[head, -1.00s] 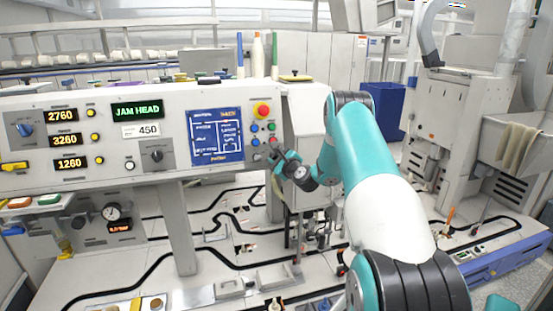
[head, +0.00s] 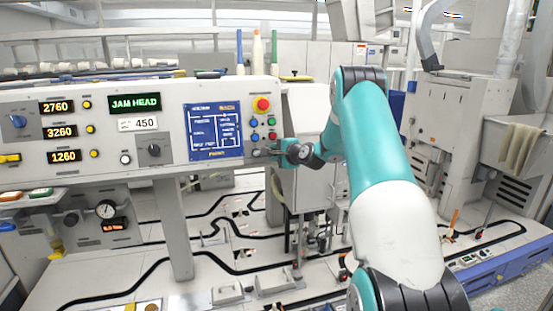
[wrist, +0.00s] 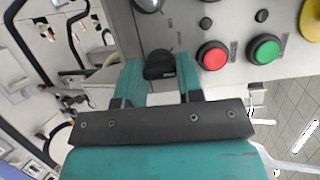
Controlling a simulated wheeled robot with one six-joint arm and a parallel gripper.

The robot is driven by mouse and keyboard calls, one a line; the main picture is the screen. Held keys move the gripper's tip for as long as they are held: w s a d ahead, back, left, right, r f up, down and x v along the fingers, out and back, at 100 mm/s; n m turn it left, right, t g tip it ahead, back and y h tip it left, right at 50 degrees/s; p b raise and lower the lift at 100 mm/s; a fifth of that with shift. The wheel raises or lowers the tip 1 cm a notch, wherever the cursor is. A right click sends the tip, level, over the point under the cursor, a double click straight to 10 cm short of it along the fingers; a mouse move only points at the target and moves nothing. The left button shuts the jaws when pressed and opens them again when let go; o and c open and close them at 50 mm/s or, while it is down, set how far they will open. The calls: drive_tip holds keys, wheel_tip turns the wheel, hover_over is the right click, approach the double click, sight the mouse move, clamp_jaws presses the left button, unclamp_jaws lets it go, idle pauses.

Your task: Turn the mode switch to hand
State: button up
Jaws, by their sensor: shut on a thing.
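The mode switch, a small black knob (wrist: 160,65), sits on the grey panel below a red button (wrist: 213,55), with a green button (wrist: 264,48) further along the same row. In the wrist view my gripper (wrist: 160,72) has one teal finger on each side of the knob and is shut on it. In the head view my gripper (head: 274,152) is at the lower right corner of the control panel (head: 100,160) and hides the knob. The knob's pointer and its position labels cannot be read.
A red emergency button (head: 262,104) is above my gripper. A blue screen (head: 214,131) is just left of it, and another black selector knob (head: 154,150) is further left. Below the panel is a table with black track lines (head: 215,255).

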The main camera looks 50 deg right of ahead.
drive_tip(key=n+g+b, duration=0.1)
drive_tip(key=n+b, duration=0.1)
drive_tip(key=n, duration=0.2)
drive_tip(key=shift+g, duration=0.3)
drive_tip(key=n+g+b, duration=0.1)
drive_tip(key=n+b, duration=0.1)
drive_tip(key=n, duration=0.1)
drive_tip(key=shift+w+a+n, duration=0.1)
drive_tip(key=shift+n, duration=0.3)
drive_tip(key=shift+r+b, duration=0.1)
drive_tip(key=shift+b, duration=0.2)
drive_tip(key=o, duration=0.9)
drive_tip(key=shift+o, duration=0.2)
drive_tip(key=b+v, duration=0.4)
drive_tip(key=v, duration=1.3)
drive_tip(key=shift+a+r, duration=0.25)
drive_tip(key=shift+r, duration=0.05)
